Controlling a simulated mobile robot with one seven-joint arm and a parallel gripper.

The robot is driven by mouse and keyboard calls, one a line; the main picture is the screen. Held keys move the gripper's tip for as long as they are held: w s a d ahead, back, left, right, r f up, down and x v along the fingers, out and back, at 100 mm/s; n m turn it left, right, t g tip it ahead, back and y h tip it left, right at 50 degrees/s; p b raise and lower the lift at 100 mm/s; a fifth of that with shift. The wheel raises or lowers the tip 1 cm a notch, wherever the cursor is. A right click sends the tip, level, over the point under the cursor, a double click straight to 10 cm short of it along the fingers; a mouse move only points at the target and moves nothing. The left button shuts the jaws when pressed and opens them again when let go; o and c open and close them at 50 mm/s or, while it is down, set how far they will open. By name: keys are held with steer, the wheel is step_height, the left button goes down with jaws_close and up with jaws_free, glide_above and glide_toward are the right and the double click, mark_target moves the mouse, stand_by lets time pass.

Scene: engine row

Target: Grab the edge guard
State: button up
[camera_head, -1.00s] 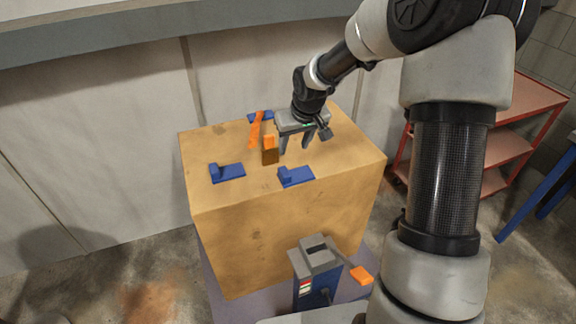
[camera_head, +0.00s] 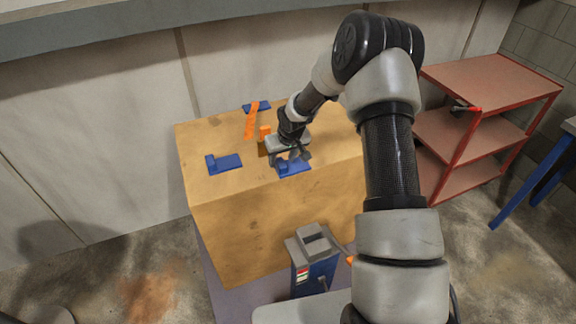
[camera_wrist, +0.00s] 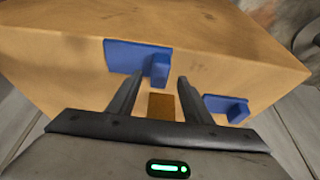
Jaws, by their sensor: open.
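I cannot tell for certain which piece is the edge guard. A blue L-shaped piece (camera_head: 295,168) lies on the wooden box top by its front edge, partly hidden by my gripper (camera_head: 288,158). It also shows in the wrist view (camera_wrist: 130,57), just past the fingertips of my gripper (camera_wrist: 158,82). My gripper is open and empty, low over the box. A brown and orange block (camera_head: 263,143) stands behind it; its brown face (camera_wrist: 161,106) shows between the fingers, nearer the palm. A second blue piece (camera_head: 226,163) lies to the left. An orange strip (camera_head: 251,121) lies farther back.
The wooden box (camera_head: 235,215) has free room at its front left. A third blue piece (camera_head: 258,106) lies at the back. A grey and blue device (camera_head: 313,262) stands before the box. A red shelf cart (camera_head: 490,85) stands to the right.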

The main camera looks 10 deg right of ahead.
steer(key=shift+x, duration=1.15)
jaws_close()
